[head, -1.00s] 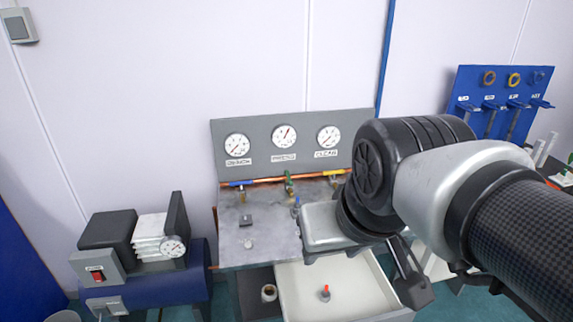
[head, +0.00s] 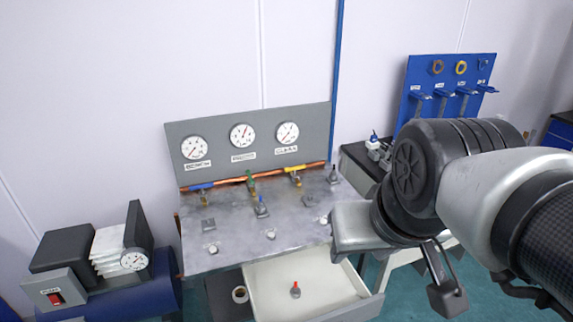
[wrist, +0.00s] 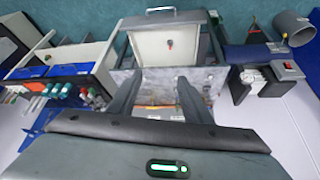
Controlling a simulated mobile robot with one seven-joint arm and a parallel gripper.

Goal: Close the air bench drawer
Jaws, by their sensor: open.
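The air bench drawer (head: 335,305) is pulled out below the air bench (head: 240,225), at its front right. The drawer is white inside and holds one small red-topped item (head: 295,290). In the wrist view the open drawer (wrist: 148,55) shows at the top centre with its handle (wrist: 160,9) at the far edge. My gripper (wrist: 157,95) is open, its two dark fingers spread in front of the bench top with nothing between them. In the head view my arm hangs over the right of the bench and drawer, and the fingers point downward (head: 440,280).
A gauge panel (head: 180,125) with copper pipe and valves stands at the back of the bench. A blue compressor (head: 130,300) stands on the left. A blue tool board (head: 415,75) and a dark counter stand at the right. Floor is free right of the drawer.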

